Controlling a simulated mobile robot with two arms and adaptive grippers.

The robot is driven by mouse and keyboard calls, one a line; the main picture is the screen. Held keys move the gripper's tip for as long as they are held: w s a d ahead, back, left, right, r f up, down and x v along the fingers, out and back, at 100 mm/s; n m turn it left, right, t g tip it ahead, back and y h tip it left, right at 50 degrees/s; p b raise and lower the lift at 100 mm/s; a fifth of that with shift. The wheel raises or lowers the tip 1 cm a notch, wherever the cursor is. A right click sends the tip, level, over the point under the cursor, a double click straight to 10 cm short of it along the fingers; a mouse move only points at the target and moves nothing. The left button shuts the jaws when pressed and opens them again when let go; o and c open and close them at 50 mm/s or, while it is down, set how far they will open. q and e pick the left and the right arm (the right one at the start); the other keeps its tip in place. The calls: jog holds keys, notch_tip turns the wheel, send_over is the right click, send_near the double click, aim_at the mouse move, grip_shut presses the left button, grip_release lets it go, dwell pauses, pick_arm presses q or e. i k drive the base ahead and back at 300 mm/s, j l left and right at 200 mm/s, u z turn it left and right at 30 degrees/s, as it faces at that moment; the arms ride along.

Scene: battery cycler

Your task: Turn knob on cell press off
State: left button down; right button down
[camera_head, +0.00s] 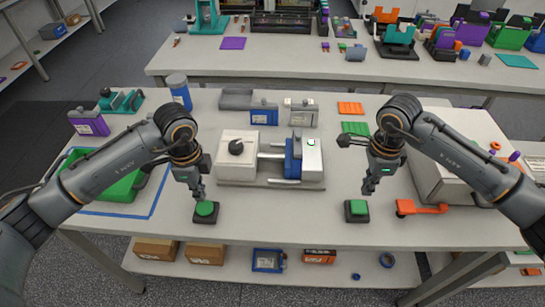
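The cell press (268,183) lies on the table between my arms, with a white block at its left and a blue and white part at its right. A black knob (236,147) sits on top of the white block; its exact setting is too small to tell. My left gripper (199,194) points down left of the press, just above a green button (205,208) on a dark base. My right gripper (369,190) points down right of the press, above a second green button (357,207). Both are apart from the knob. Their fingers are too small to judge.
A green bin (118,185) stands at the left inside blue tape. A blue-lidded jar (178,91) and small devices (262,112) stand behind the press. An orange-handled tool (420,208) lies at right. The table's front middle is clear.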

aim_at(236, 146)
jog(key=k, duration=1)
